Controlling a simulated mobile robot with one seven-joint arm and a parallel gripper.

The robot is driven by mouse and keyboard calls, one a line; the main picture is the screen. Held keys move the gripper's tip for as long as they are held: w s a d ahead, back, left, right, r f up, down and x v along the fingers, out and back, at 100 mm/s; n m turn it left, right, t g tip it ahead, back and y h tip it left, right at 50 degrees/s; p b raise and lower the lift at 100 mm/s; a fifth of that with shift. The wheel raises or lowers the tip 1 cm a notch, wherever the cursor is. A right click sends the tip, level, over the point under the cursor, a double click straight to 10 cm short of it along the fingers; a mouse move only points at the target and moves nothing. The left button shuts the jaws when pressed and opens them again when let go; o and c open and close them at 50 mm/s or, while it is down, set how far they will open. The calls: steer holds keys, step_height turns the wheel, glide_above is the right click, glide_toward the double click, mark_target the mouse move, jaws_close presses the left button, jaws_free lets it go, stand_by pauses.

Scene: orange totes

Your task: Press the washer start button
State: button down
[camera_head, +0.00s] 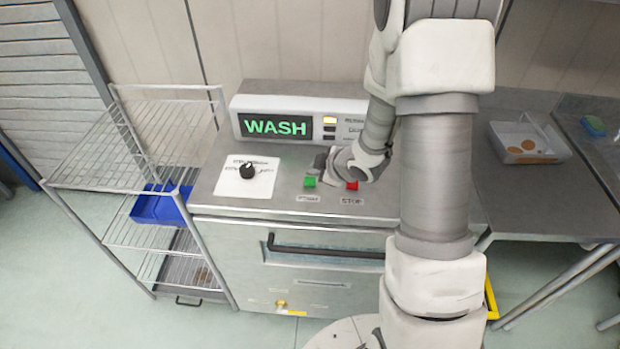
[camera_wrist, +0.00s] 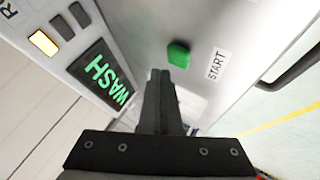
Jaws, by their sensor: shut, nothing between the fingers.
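The green start button (camera_head: 310,182) is on the top panel of the steel washer (camera_head: 215,195), above its label. It also shows in the wrist view (camera_wrist: 178,54), beside the word START. My gripper (camera_head: 323,165) is shut and empty, pointing down over the panel just behind and right of the green button. In the wrist view its closed fingertips (camera_wrist: 160,75) lie just below the green button, with a gap in the picture. Whether they touch the panel I cannot tell. The washer display (camera_head: 275,126) reads WASH in green.
A red stop button (camera_head: 352,186) sits right of the green one, close to my wrist. A black dial (camera_head: 247,170) is at the left. A wire rack (camera_head: 130,170) with a blue bin (camera_head: 160,207) stands left; a table with a white tray (camera_head: 530,143) is right.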

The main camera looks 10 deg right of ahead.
mark_target(314, 182)
steer(key=shift+r+p, duration=1.65)
steer(key=shift+r, duration=0.65)
steer(key=shift+d+r, duration=0.1)
steer(key=shift+r, duration=0.05)
steer(key=s+d+r+m+h, duration=0.2)
steer(key=s+r+m+h, duration=0.1)
steer(key=r, duration=0.5)
steer(key=s+d+r+m+h, duration=0.2)
steer(key=s+d+r+m, duration=0.15)
steer(key=r, duration=0.35)
steer(key=s+a+r+m+g, duration=0.1)
steer(key=s+a+r+m, duration=0.2)
steer(key=s, duration=0.6)
steer(key=s+a+r+m+g+y, duration=0.1)
steer(key=s+a+r+m, duration=0.2)
steer(key=s, duration=0.7)
step_height(314, 182, up, 2)
steer(key=shift+s+a+r+m+g, duration=0.1)
steer(key=shift+s+a+m+g, duration=0.25)
steer(key=shift+m, duration=0.3)
